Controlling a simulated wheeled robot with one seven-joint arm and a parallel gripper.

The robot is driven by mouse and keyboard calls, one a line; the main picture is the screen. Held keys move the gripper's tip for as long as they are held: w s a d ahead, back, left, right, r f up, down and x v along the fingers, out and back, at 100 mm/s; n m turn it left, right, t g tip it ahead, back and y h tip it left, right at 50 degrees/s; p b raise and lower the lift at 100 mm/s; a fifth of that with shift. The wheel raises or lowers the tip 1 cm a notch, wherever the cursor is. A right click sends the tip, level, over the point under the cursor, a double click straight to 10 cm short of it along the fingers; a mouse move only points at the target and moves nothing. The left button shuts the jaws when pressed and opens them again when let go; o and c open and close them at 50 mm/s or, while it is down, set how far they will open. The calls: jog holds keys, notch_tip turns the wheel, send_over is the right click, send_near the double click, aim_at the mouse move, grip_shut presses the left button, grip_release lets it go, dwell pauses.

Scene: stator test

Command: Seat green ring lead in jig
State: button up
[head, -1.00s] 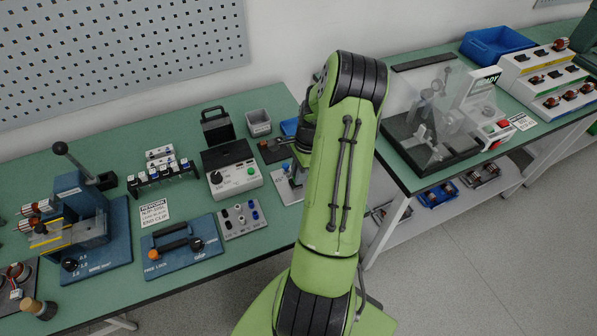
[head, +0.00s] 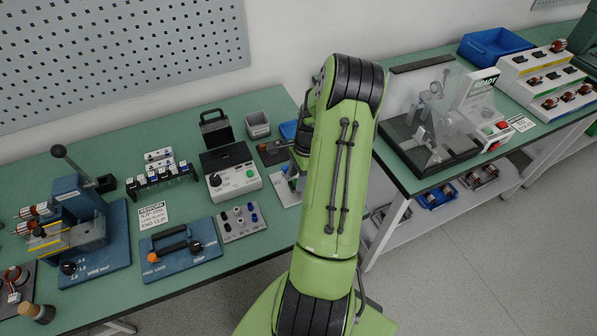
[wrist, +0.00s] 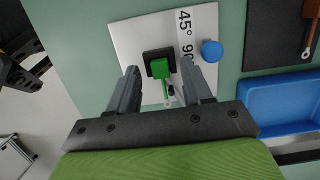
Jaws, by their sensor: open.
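In the wrist view a green block (wrist: 160,68), the body of the green ring lead, sits at a black square holder (wrist: 148,55) on the pale jig plate (wrist: 126,38). A small ring terminal (wrist: 167,101) extends from it toward my gripper. I cannot tell how deep the block sits. My gripper (wrist: 162,75) is open, with one finger on each side of the block and visible gaps between. The plate carries a "45° 90°" label and a blue knob (wrist: 212,51). In the head view my arm hides most of the jig plate (head: 284,193) and the gripper.
A blue bin (wrist: 285,103) and a dark mat (wrist: 270,40) lie right of the jig. In the head view a grey tester box (head: 232,184) and a connector plate (head: 240,222) stand to its left. A clear-shielded station (head: 432,125) stands on the right bench.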

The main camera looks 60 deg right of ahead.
notch_tip(320, 180, up, 15)
jog(key=s+d+p, duration=0.1)
jog(key=d+p, duration=0.1)
jog(key=shift+s+d+r+p, duration=0.2)
jog(key=shift+s+d+p, duration=0.1)
jog(key=shift+d+p, duration=0.05)
dwell(0.5)
